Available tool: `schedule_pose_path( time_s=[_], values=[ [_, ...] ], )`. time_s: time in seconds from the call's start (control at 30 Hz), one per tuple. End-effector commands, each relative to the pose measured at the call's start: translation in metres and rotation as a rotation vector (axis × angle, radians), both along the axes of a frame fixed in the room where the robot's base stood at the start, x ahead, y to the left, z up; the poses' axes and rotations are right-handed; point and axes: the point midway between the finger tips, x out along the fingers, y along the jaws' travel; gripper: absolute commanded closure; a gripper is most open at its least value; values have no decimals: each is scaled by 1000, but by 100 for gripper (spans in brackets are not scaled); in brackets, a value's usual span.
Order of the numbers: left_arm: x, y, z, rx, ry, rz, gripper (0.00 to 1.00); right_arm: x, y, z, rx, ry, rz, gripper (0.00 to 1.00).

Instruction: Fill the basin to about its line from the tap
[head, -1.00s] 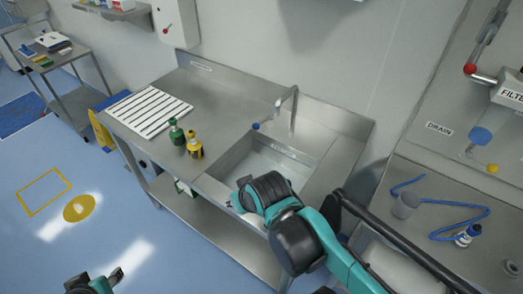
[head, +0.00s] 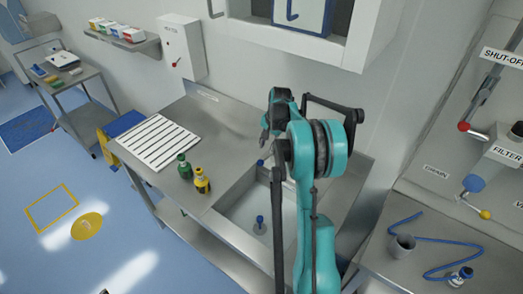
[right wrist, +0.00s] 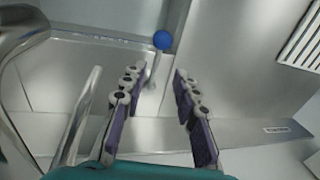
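The basin (head: 238,210) is a steel sink let into the bench, partly hidden behind my right arm. I cannot make out water or a fill line in it. A small dark blue-topped piece (head: 259,221) shows inside the basin. The tap is mostly hidden by my arm in the head view. A blue ball knob (right wrist: 162,40) on a thin lever shows in the right wrist view, just beyond and between my fingertips. My right gripper (right wrist: 152,78) is open and empty, above the back of the sink.
A green bottle (head: 185,167) and a yellow bottle (head: 202,182) stand left of the basin. A slatted white rack (head: 158,143) lies on the bench. A cabinet (head: 290,30) hangs above. A grey cup (head: 402,246) and blue hose (head: 432,225) lie on the right counter.

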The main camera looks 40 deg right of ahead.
Motion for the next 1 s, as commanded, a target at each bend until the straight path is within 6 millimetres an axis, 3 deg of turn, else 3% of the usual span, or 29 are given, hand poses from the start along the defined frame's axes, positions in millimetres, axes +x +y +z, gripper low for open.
schedule_pose_path(
  time_s=[0.17,0.6,1.0],
  values=[
    [0,0,4,0,0,0,60,1,-17,-14,20,13,-47,70],
    [0,0,-4,0,0,0,60,14,-13,-78,19,13,-46,70],
    [0,0,-5,0,0,0,60,16,-12,-88,19,13,-45,70]
  ],
)
